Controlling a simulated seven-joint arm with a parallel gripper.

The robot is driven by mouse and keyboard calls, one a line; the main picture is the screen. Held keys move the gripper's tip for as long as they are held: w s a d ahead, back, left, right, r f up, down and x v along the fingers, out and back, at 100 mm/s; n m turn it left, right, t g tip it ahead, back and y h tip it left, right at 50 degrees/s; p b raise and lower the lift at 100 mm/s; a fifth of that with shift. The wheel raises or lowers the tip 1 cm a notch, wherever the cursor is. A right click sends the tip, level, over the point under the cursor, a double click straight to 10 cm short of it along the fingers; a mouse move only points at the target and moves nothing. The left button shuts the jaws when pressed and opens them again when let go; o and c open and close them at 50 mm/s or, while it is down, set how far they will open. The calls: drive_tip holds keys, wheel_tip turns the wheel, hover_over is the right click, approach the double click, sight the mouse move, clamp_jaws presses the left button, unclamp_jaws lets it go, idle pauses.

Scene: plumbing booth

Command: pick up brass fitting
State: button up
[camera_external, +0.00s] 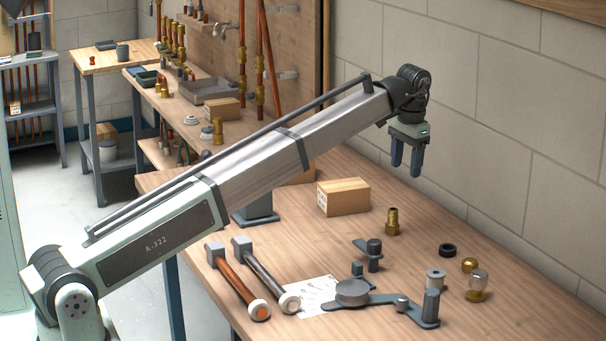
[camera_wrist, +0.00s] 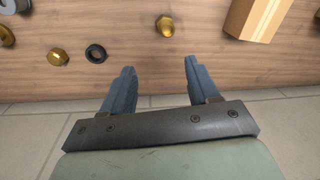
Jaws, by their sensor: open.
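The brass fitting (camera_external: 392,222) stands upright on the wooden workbench, right of the cardboard box, with a hex base and a narrower top. In the wrist view the brass fitting (camera_wrist: 165,27) is seen from above, ahead of the space between the fingers. My gripper (camera_external: 405,170) is open and empty, with its blue fingers pointing down, above the bench level near the wall side. In the wrist view my gripper (camera_wrist: 158,66) has its two fingers apart, with nothing between them.
A cardboard box (camera_external: 343,197) stands left of the fitting. A block wall (camera_external: 500,110) borders the bench.

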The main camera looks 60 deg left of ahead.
drive_tip(key=s+n, duration=0.1)
drive_tip(key=n, duration=1.5)
hover_over(393, 209)
drive_tip(key=d, duration=0.1)
wheel_tip(393, 209, down, 8)
drive_tip(key=shift+r, duration=0.15)
drive_tip(key=shift+a+f, duration=0.2)
drive_tip(key=shift+f, duration=0.85)
drive_tip(key=shift+a+f, duration=0.15)
drive_tip(key=shift+f, duration=0.9)
drive_tip(key=shift+a+f, duration=0.2)
drive_tip(key=shift+f, duration=0.85)
clamp_jaws()
